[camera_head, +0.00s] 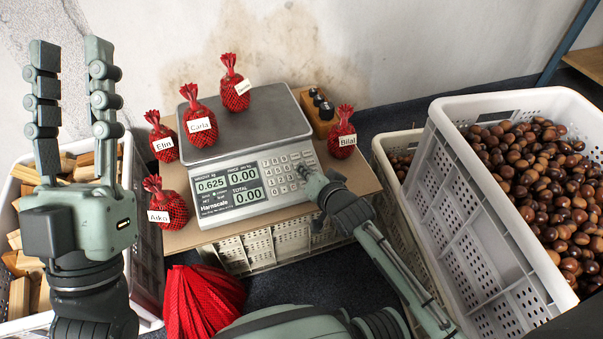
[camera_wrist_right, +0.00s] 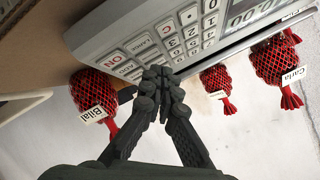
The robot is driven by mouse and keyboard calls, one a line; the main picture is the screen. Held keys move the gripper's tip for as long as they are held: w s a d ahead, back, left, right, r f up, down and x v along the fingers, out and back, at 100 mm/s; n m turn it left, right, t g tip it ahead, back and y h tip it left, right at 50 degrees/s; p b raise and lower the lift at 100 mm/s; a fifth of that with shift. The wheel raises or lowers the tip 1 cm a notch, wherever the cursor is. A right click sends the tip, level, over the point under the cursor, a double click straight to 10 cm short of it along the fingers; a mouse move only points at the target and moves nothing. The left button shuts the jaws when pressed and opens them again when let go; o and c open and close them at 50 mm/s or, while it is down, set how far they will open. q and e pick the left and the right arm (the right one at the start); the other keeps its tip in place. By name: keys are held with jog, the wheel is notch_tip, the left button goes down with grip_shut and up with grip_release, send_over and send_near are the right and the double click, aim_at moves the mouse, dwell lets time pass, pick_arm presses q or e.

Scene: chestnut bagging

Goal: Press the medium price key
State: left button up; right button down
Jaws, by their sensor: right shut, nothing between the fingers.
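The grey scale (camera_head: 250,130) stands on a board, its front display (camera_head: 228,185) reading 0.625, 0.00 and 0.00. Its keypad (camera_head: 283,170) faces me, with number keys and a column of wider keys at the right; I cannot tell which is the medium price key. My right gripper (camera_head: 305,172) is shut and empty, fingertips at the keypad's right side. In the right wrist view, the closed fingertips (camera_wrist_right: 157,76) overlap the edge of the wider keys (camera_wrist_right: 143,43); contact cannot be told. My left gripper (camera_head: 70,52) is open and empty at the left, away from the scale.
Red net bags labelled Carla (camera_head: 200,122) and Bilal (camera_head: 342,138), among others, surround or rest on the scale. A wooden block with dark pegs (camera_head: 318,112) stands behind right. A white crate of chestnuts (camera_head: 470,200) is right; a crate of wood (camera_head: 135,200) is left.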

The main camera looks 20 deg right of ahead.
jog(key=shift+f, duration=0.15)
dwell(0.3)
jog(key=shift+w+f, duration=0.15)
jog(key=shift+f, duration=0.1)
jog(key=shift+w+f, duration=0.1)
jog(key=shift+f, duration=0.25)
dwell(0.5)
jog(key=shift+s+r+p, duration=0.25)
jog(key=shift+r+p, duration=0.45)
jog(key=shift+p, duration=0.35)
jog(key=shift+r, duration=0.1)
jog(key=r+p, duration=0.1)
jog(key=p, duration=0.1)
jog(key=s+r+p, duration=0.1)
jog(key=r+p, duration=0.2)
jog(key=shift+s+r+p, duration=0.3)
jog(key=shift+p, duration=0.1)
